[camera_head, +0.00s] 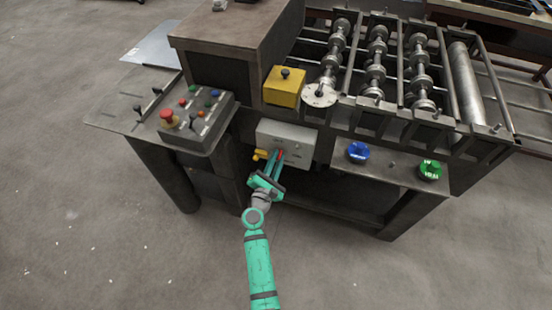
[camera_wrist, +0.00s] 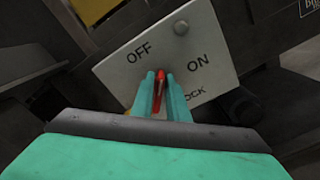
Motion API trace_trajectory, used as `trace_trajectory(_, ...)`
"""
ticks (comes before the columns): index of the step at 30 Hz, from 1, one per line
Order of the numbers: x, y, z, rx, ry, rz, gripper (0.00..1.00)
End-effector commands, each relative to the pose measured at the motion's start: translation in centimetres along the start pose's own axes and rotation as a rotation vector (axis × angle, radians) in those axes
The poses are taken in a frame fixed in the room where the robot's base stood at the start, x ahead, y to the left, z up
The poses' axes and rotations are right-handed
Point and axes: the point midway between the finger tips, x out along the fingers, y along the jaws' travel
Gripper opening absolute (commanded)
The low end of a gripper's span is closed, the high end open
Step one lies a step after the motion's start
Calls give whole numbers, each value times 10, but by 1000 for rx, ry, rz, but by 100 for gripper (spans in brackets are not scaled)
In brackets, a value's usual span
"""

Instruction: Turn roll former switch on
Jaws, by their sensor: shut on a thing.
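The roll former switch is a red lever (camera_wrist: 159,82) on a light grey switch box (camera_head: 298,137) at the front of the machine. In the wrist view the switch plate (camera_wrist: 212,62) reads OFF at upper left, ON at right and part of a word ending in OCK below. My gripper (camera_head: 277,157) reaches up to the box face. In the wrist view its green fingers (camera_wrist: 160,98) are closed around the red lever, one on each side. The lever's tip points up between the OFF and ON labels. Its lower part is hidden by my fingers.
A control panel (camera_head: 196,117) with a red knob and coloured buttons stands left of the switch box. A yellow box (camera_head: 284,86) sits above it. Blue (camera_head: 358,152) and green (camera_head: 430,170) knobs are to the right. The floor in front is clear.

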Motion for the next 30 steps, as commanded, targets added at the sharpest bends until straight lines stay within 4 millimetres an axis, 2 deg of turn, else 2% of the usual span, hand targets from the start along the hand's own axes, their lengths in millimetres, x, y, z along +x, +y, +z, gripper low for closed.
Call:
trace_trajectory(18,3,-6,1,576,-5,3,0)
trace_trajectory(30,4,-9,-1,826,-5,4,0)
